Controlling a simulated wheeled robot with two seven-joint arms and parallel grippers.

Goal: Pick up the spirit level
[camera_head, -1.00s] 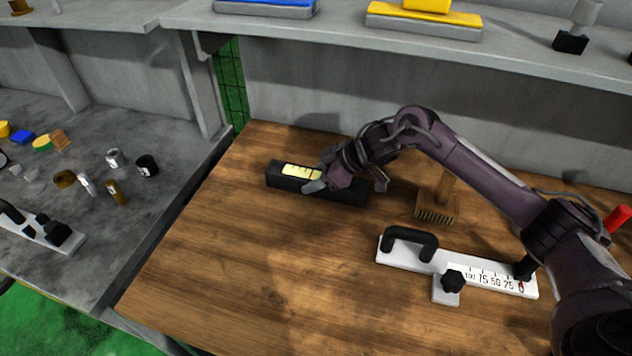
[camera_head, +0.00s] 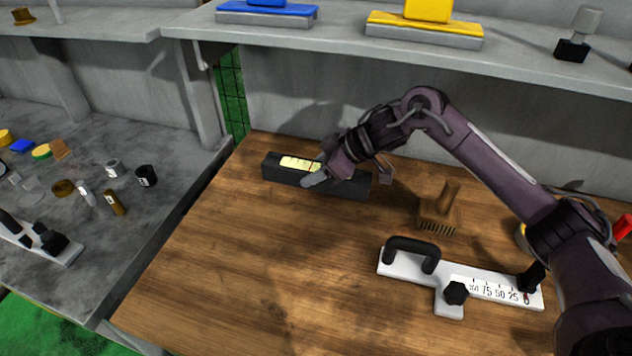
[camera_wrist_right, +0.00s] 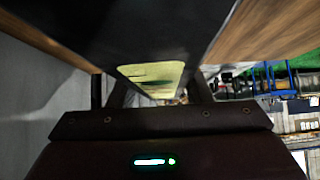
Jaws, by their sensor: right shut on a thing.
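The spirit level (camera_head: 279,175) is a black bar with a pale yellow vial window on top. It is at the back of the wooden table in the head view, roughly level, and seems slightly above the tabletop. My right gripper (camera_head: 321,176) is shut on the spirit level near its middle and hides part of it. In the right wrist view the black spirit level (camera_wrist_right: 110,35) fills the upper middle, with its yellow window between my fingers. My left gripper is not in view.
A wooden brush (camera_head: 439,208) and a white gauge with a black handle (camera_head: 410,265) lie to the right on the wooden table (camera_head: 240,270). A grey shelf (camera_head: 340,38) overhangs the back. The table's front left is clear. A grey bench (camera_head: 150,210) with small items is at left.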

